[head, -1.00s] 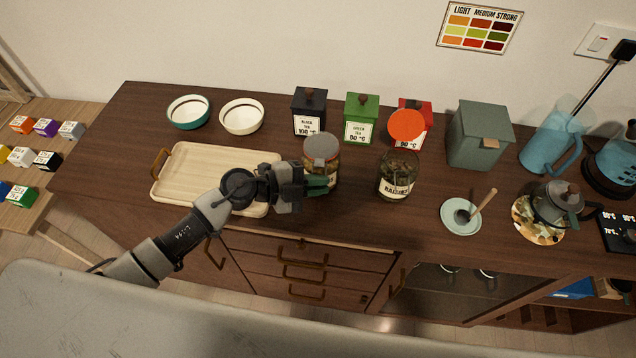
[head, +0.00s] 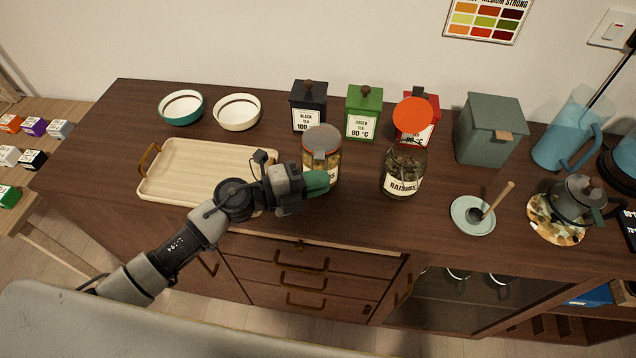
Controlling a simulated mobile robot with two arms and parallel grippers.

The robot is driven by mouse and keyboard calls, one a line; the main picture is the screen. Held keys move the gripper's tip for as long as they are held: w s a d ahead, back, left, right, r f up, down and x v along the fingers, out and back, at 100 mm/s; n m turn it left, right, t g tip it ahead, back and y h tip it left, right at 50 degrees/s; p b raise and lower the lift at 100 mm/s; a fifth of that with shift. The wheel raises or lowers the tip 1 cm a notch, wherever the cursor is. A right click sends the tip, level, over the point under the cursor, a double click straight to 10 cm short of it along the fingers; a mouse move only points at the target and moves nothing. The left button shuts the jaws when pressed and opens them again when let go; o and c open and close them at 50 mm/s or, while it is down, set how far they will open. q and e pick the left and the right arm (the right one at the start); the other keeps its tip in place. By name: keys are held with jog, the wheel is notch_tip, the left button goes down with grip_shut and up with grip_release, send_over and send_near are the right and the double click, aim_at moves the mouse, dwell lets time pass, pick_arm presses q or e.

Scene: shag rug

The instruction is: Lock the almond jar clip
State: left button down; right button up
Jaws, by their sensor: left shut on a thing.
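The almond jar (head: 321,144) is a glass jar with a grey lid, upright at the middle of the counter. Its lid looks down on the rim. Its label is mostly covered, with only the last letters showing. My left gripper (head: 316,181) comes in from the left, with its green fingertips close together against the jar's front left side. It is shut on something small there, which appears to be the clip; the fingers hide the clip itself. My right gripper is not in view.
A raisins jar (head: 403,180) stands just right, with a red round lid (head: 414,115) raised behind it. Black (head: 308,106) and green (head: 363,112) tea tins stand behind. A wooden tray (head: 190,146) lies left, partly under my arm. A saucer (head: 473,216) sits right.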

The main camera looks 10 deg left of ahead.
pick_arm(q)
jog(key=c, duration=1.5)
grip_release()
jog(key=b+v, duration=0.2)
jog(key=v, duration=0.7)
jog(key=shift+s+a+f+b, duration=0.1)
jog(key=shift+s+a+b, duration=0.1)
jog(key=shift+b, duration=0.15)
jog(key=shift+s+a, duration=0.3)
jog(key=shift+a, duration=0.3)
